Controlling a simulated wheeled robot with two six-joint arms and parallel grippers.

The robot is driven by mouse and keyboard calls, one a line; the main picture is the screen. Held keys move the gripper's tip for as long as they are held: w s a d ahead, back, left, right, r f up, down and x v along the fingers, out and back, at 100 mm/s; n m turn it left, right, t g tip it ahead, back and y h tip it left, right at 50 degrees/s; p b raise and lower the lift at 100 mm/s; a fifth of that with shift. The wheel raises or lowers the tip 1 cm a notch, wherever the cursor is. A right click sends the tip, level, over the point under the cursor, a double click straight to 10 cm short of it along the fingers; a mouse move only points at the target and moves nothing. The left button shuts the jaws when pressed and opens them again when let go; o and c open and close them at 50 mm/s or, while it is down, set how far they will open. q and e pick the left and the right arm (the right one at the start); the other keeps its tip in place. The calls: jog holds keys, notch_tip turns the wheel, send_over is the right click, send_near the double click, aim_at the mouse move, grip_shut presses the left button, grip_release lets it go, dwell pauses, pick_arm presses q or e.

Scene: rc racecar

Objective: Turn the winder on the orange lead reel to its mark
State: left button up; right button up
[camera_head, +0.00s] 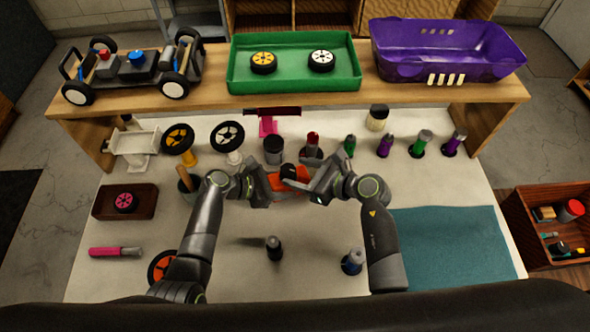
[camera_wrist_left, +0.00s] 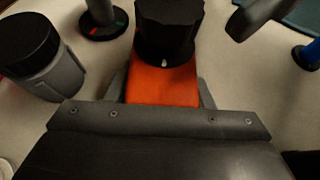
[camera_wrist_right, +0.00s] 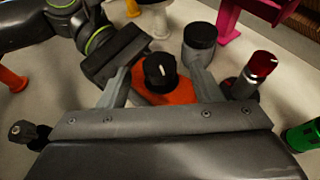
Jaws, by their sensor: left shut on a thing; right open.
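The orange lead reel (camera_head: 289,183) is held up over the middle of the table by my left gripper (camera_head: 272,187), shut on its body. In the left wrist view the orange body (camera_wrist_left: 163,84) sits between the fingers, with the black winder (camera_wrist_left: 169,28) on top. A small white mark shows at the winder's lower edge. My right gripper (camera_head: 312,186) is open. In the right wrist view its fingers stand apart on either side of the winder (camera_wrist_right: 160,72), which has a white line on top. Whether they touch it, I cannot tell. I see no matching mark on the orange body.
A grey jar with a black lid (camera_head: 274,150) and a red-topped post (camera_head: 312,143) stand just behind the reel. Several coloured posts stand at the back right. The teal mat (camera_head: 455,245) is clear.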

jog(key=v, duration=1)
